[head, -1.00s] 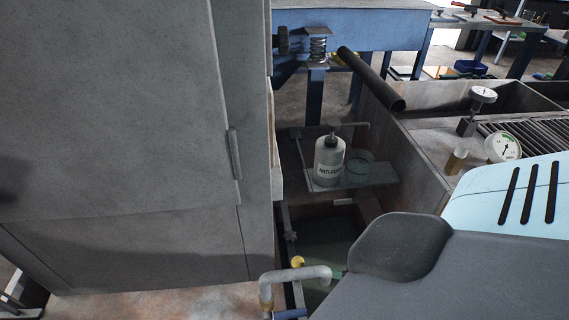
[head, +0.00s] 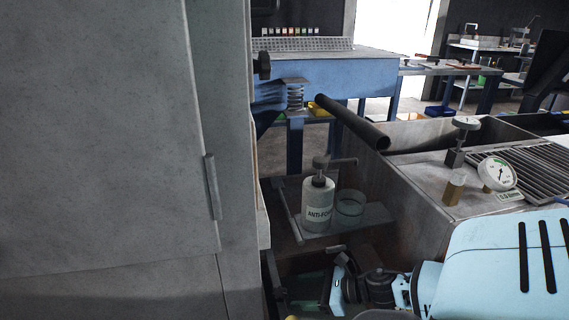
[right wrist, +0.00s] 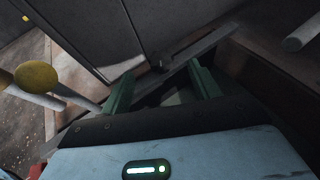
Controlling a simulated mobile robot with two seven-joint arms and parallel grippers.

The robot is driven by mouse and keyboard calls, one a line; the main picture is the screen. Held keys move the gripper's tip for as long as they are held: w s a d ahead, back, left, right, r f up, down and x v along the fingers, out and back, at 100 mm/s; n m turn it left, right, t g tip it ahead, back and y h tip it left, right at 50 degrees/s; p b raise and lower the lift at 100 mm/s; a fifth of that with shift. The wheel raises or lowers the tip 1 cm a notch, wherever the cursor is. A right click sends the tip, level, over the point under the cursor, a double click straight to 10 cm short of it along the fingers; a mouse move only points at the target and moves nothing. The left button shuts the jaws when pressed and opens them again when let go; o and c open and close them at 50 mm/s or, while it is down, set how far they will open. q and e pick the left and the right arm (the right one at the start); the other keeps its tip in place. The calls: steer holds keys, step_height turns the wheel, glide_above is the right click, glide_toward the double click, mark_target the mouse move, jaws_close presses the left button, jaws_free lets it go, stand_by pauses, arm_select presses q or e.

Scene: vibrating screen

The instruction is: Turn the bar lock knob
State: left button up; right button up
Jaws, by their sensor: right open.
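A small dark knob (right wrist: 160,66) sits on a grey bar (right wrist: 195,50) in the right wrist view. It looks like the bar lock knob, but the picture is dim and I cannot be sure. My right gripper (right wrist: 160,74) is open, with its two green fingers on either side of the line to this knob. Nothing is clearly held, and I cannot tell if the fingers touch the bar. In the head view the right gripper (head: 306,288) is low beside the grey cabinet, partly hidden by its wrist. My left gripper is not in view.
A tall grey cabinet (head: 110,140) fills the left. An anti-foam bottle (head: 318,205) and a glass jar (head: 349,208) stand on a small shelf beyond the right gripper. A yellow knob (right wrist: 37,75) is at the wrist view's left.

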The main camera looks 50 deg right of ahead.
mark_target(280, 292)
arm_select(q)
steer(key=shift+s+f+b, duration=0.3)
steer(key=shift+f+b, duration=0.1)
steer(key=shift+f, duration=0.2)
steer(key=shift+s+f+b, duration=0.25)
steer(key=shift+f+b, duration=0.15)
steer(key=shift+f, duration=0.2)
arm_select(e)
steer(key=shift+x, duration=2.9)
